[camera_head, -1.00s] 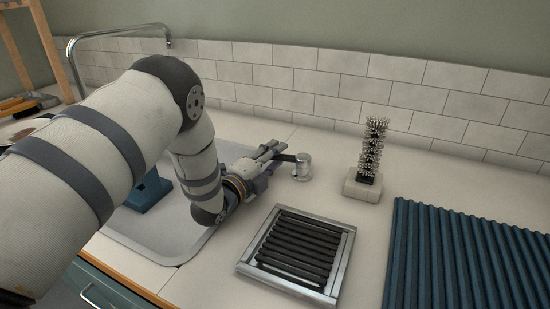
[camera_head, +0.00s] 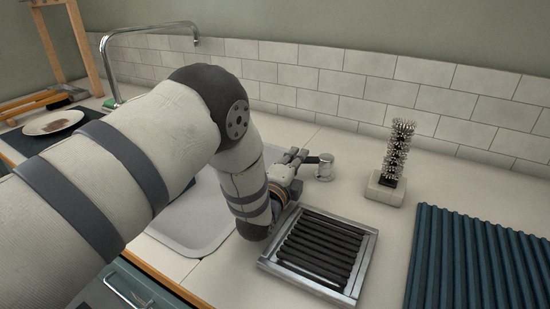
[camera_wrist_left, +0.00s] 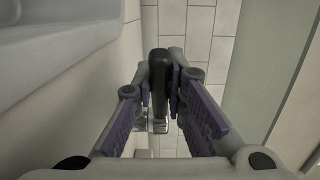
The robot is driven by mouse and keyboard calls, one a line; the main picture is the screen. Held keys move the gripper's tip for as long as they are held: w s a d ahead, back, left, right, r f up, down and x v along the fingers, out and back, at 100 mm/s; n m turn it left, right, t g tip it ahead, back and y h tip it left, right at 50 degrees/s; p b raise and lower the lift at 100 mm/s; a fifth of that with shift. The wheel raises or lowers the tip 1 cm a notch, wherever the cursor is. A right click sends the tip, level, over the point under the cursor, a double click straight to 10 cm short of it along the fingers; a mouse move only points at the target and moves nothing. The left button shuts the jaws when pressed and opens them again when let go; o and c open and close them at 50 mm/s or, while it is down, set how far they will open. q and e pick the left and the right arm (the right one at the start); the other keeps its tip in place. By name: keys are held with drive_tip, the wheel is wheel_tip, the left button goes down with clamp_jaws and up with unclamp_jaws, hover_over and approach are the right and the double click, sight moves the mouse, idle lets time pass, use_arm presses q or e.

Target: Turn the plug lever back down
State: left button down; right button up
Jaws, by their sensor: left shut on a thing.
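The plug lever is a dark handle (camera_head: 312,159) on a round chrome base (camera_head: 324,168) on the counter, right of the sink. The handle points left in the head view. My left gripper (camera_head: 296,157) reaches the handle from the left and is shut on it. In the left wrist view, the dark lever handle (camera_wrist_left: 160,75) stands between the two purple-lined fingers of my left gripper (camera_wrist_left: 161,92). Part of the chrome base (camera_wrist_left: 152,125) shows below it. The handle's outer end is partly hidden by the fingers in the head view. My right gripper is not in view.
The sink (camera_head: 190,245) lies left of the lever, partly behind my arm. A metal tray of dark ribs (camera_head: 360,265) sits close in front of my wrist. A bristle brush (camera_head: 398,150) on a pale block and a blue corrugated mat (camera_head: 480,260) are to the right.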

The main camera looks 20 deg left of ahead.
use_arm(q)
drive_tip(key=c, duration=1.6)
unclamp_jaws()
drive_tip(key=s, duration=1.2)
drive_tip(key=shift+d, duration=0.15)
